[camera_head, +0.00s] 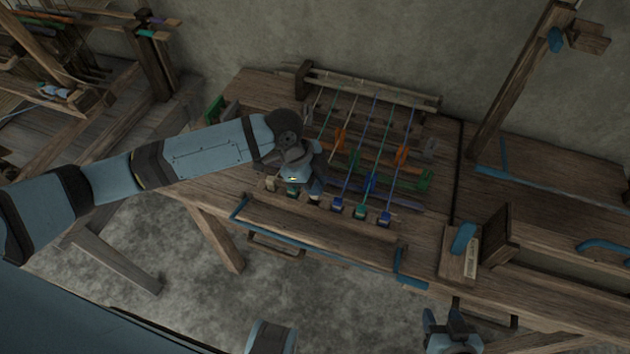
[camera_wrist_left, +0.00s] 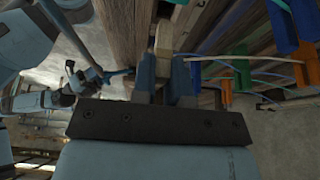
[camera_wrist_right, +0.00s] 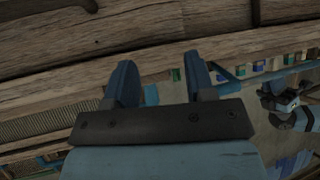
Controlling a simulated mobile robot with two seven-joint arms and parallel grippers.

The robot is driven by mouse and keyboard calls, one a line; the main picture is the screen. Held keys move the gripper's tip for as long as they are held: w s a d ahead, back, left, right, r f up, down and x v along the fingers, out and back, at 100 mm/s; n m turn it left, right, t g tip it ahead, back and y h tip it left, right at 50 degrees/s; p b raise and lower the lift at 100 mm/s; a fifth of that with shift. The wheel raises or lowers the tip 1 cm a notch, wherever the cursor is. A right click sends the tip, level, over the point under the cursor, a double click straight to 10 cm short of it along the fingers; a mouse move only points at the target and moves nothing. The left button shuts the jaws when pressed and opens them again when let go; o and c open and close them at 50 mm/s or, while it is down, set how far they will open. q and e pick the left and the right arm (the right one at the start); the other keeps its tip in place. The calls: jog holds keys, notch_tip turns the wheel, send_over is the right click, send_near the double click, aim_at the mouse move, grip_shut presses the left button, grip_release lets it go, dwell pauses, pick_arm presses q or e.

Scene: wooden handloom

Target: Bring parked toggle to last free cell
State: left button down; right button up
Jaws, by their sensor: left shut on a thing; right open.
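My left gripper (camera_head: 316,188) is over the left half of the row of toggles at the loom's front. In the left wrist view it is shut on a pale beige toggle (camera_wrist_left: 162,40), which shows between and beyond the fingers. A pale cord runs off to the right there. In the head view the gripper hides part of the row. A cream toggle (camera_head: 270,183) and a green toggle (camera_head: 293,190) show to its left. A blue toggle (camera_head: 337,206), a green toggle (camera_head: 360,212) and another blue toggle (camera_head: 386,218) show to its right. My right gripper (camera_head: 455,325) is open and empty.
Coloured cords pass through orange, green and blue pieces (camera_head: 370,183) behind the row. A wooden stand with a blue piece (camera_head: 463,238) is at the right. A blue-edged wooden ledge (camera_head: 315,225) lies in front of the row. My right gripper is in front of the table.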

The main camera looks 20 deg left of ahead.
aim_at(315, 199)
pick_arm(q)
jog(key=shift+f, duration=0.1)
dwell(0.3)
jog(key=shift+f, duration=1.7)
jog(key=c, duration=1.1)
grip_release()
jog(key=shift+r, duration=0.1)
jog(key=v, duration=1.3)
jog(key=shift+a+r, duration=0.2)
jog(key=shift+r, duration=0.05)
